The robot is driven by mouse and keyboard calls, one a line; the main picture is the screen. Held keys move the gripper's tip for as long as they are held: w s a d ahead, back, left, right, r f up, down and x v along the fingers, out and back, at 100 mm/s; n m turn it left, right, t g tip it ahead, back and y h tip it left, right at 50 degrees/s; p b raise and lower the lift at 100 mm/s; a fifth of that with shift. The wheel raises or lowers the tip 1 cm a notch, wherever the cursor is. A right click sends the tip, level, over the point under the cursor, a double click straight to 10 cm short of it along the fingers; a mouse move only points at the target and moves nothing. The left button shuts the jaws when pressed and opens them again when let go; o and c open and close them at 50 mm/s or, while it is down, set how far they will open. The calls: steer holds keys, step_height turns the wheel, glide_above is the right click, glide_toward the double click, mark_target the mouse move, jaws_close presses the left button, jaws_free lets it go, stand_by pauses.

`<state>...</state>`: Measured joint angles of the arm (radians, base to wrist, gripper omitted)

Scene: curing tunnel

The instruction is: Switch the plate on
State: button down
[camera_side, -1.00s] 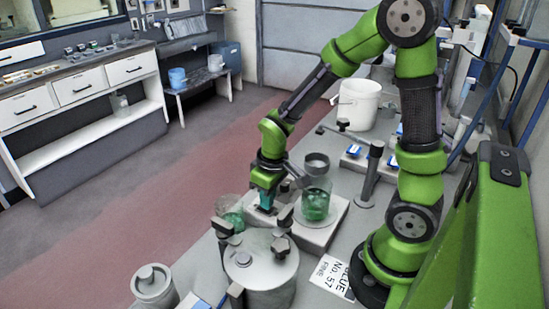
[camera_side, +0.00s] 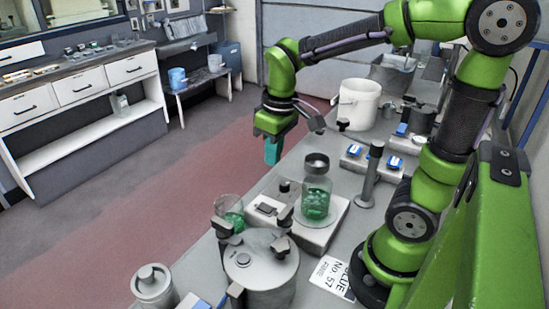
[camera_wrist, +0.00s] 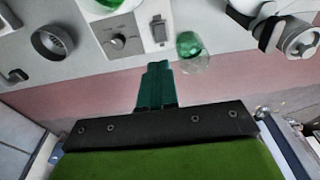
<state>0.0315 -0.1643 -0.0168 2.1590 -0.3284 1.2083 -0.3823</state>
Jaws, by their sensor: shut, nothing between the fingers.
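I cannot tell which way the rocker is tipped. A glass jar of green pieces (camera_side: 316,197) stands on the plate. A beaker with green contents (camera_side: 229,211) is beside the switch. My gripper (camera_side: 272,153) is shut and empty, raised above the plate and apart from it. Its green fingers also show in the wrist view (camera_wrist: 157,68).
A lidded metal pot (camera_side: 262,268) stands in front of the plate. A post on a round base (camera_side: 370,175) is to the right, near blue-switched boxes (camera_side: 354,151). A white bucket (camera_side: 357,103) stands farther back. The air around my gripper is clear.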

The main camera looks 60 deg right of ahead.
mark_target(261, 204)
steer(key=shift+w, duration=0.8)
steer(key=f, duration=0.4)
steer(key=w+f, duration=0.1)
steer(key=f, duration=0.9)
steer(key=shift+w, duration=0.35)
